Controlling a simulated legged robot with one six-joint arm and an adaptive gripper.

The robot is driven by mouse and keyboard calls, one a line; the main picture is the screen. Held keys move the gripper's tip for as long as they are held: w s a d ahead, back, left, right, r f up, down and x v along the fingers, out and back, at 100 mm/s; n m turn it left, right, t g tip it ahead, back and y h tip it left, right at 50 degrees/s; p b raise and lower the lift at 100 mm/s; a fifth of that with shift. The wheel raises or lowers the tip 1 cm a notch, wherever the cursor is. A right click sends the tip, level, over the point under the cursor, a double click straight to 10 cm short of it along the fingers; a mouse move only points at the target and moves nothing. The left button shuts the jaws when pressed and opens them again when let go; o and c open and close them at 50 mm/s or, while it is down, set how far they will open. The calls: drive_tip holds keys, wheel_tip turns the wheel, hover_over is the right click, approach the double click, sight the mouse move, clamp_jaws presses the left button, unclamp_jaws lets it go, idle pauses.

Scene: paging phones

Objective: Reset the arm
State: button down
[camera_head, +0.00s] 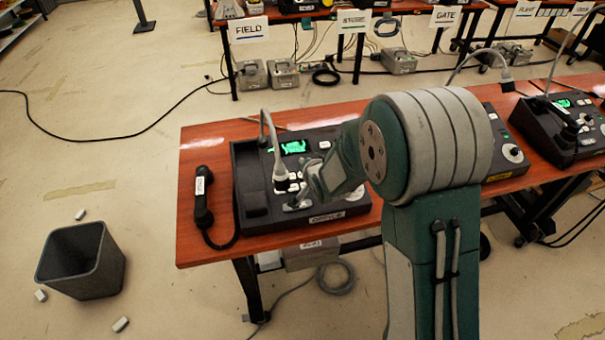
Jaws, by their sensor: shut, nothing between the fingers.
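My arm rises from the lower right. Its large green and grey joint blocks part of the table. My gripper (298,203) is small in view, pointing down and left over the front part of a black desk phone (254,196) with a lit green screen. The gripper looks shut and empty, close above the phone's keys; whether it touches them I cannot tell. The phone's black handset (203,202) lies off its cradle on the wooden table (188,240), left of the phone. A grey gooseneck microphone (280,172) bends down over the phone.
Another black phone console (560,128) stands at the table's right, and one between is partly hidden by my arm. A dark bin (82,262) stands on the floor at left with small white pieces around it. Labelled tables (250,30) line the back.

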drive_tip(key=shift+s+r, duration=0.25)
drive_tip(key=shift+r, duration=0.6)
drive_tip(key=shift+d+r, duration=0.2)
drive_tip(key=s+d+r+n+g+h, duration=0.2)
drive_tip(key=s+d+r+h, duration=0.1)
drive_tip(key=s+d+r, duration=0.9)
drive_tip(key=s+d+r+n+g, duration=0.1)
drive_tip(key=s+d+r, duration=0.1)
drive_tip(key=s, duration=0.8)
drive_tip(key=s+d+r+n+g+h, duration=0.1)
drive_tip(key=s+d+r+g, duration=0.1)
drive_tip(key=s, duration=0.9)
drive_tip(key=shift+d+r+g, duration=0.2)
drive_tip(key=shift+r+g, duration=0.1)
drive_tip(key=shift+r, duration=0.05)
drive_tip(key=shift+w, duration=0.1)
